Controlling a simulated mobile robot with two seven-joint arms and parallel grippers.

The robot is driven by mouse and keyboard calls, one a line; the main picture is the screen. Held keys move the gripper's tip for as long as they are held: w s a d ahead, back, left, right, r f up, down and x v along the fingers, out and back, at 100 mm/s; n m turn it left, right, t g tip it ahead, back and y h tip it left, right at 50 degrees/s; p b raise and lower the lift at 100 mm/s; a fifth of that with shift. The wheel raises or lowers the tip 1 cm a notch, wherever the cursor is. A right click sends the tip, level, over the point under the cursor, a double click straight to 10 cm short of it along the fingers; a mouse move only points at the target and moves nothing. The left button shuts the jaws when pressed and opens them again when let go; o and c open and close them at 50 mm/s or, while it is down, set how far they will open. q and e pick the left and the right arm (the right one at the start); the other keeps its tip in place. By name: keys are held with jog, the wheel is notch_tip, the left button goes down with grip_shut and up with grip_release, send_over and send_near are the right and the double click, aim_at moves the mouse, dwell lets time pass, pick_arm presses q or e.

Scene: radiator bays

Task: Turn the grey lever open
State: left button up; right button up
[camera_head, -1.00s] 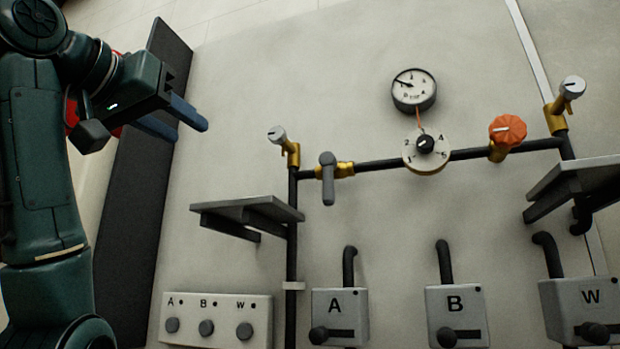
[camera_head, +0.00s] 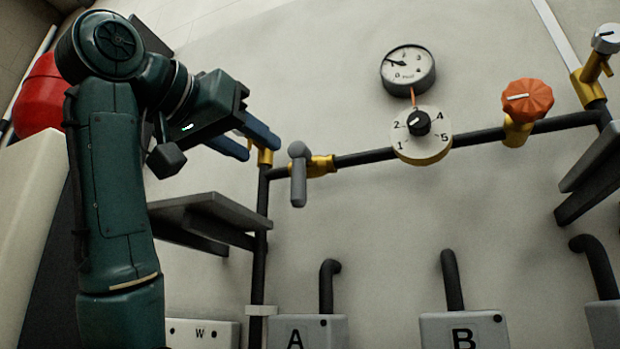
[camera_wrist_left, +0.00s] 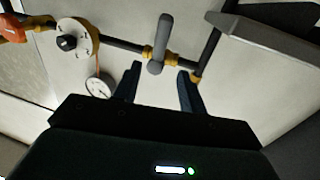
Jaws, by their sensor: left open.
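The grey lever (camera_head: 298,174) hangs straight down from a brass valve (camera_head: 320,165) on the black pipe, across the pipe's line. My left gripper (camera_head: 262,146) is open, with its two blue fingers just left of the lever in the head view. In the left wrist view the lever (camera_wrist_left: 163,40) stands beyond the fingertips of my left gripper (camera_wrist_left: 160,72), between their lines and apart from them. Nothing is between the fingers. My right gripper is in neither view.
A dial gauge (camera_head: 407,67), a numbered selector (camera_head: 421,133) and an orange knob (camera_head: 527,99) sit right of the lever. A grey shelf (camera_head: 205,215) juts out below my left gripper. Boxes A (camera_head: 312,334) and B (camera_head: 462,331) stand lower down.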

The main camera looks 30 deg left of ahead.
aim_at(294, 169)
pick_arm(q)
jog(key=w, duration=0.1)
jog(key=w+p, duration=0.1)
jog(key=w, duration=0.1)
jog(key=w+p, duration=0.1)
jog(key=shift+w+d+r, duration=0.2)
jog(key=shift+d, duration=0.15)
jog(key=w, duration=0.2)
jog(key=w+p, duration=0.1)
jog(key=w, duration=0.2)
jog(key=shift+w+d+f+p, duration=0.1)
jog(key=shift+w+d+p, duration=0.25)
jog(key=shift+p, duration=0.05)
jog(key=shift+w+d+f, duration=0.1)
jog(key=shift+w, duration=0.6)
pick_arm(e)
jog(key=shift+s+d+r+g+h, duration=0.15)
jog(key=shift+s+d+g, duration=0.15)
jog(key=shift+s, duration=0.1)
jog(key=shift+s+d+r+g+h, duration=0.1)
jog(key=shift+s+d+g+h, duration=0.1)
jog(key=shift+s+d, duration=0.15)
pick_arm(q)
jog(key=shift+c, duration=0.3)
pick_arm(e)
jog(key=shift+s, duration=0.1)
pick_arm(q)
grip_shut()
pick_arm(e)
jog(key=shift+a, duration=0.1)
